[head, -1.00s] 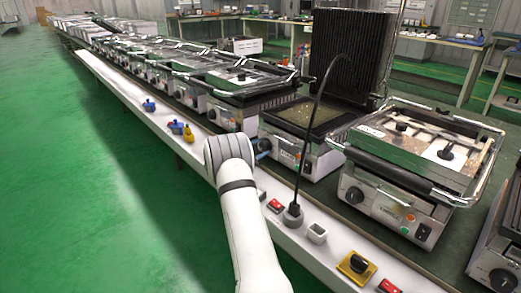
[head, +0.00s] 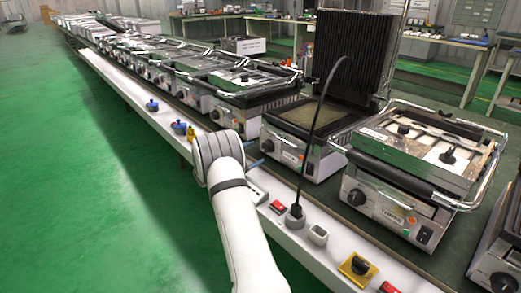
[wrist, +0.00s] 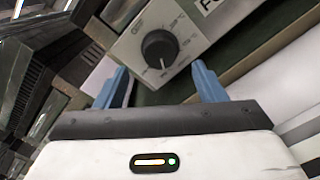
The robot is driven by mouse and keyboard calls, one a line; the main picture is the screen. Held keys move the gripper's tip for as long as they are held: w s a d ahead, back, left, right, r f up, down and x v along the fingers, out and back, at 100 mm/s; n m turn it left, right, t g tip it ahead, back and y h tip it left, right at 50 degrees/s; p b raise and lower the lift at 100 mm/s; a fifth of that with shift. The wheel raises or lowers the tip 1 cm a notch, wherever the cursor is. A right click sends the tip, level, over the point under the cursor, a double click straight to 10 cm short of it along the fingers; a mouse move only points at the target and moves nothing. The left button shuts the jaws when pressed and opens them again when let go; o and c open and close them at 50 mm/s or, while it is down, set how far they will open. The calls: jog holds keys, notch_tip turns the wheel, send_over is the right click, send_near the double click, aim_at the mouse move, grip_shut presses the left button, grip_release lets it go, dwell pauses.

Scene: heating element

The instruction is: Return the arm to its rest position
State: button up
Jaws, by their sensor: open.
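My gripper (wrist: 163,88) shows in the wrist view with its two blue fingers apart and nothing between them. Beyond the fingers is the front panel of a grill with a black round knob (wrist: 160,49). In the head view my white arm reaches up from the bottom edge over the white ledge, and its bulky joint hides most of the gripper. A blue finger tip (head: 254,163) shows just right of that joint, near the front of the open grill (head: 297,150). I cannot tell from the head view whether it touches the grill.
A closed grill (head: 405,185) stands to the right, and a row of grills runs back left. The white ledge (head: 340,262) carries a plugged black cable (head: 304,170), a red switch (head: 277,207) and a yellow-black rotary switch (head: 356,266). Green floor at left is clear.

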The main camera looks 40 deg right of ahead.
jog(key=shift+s+a, duration=0.1)
jog(key=shift+a, duration=1)
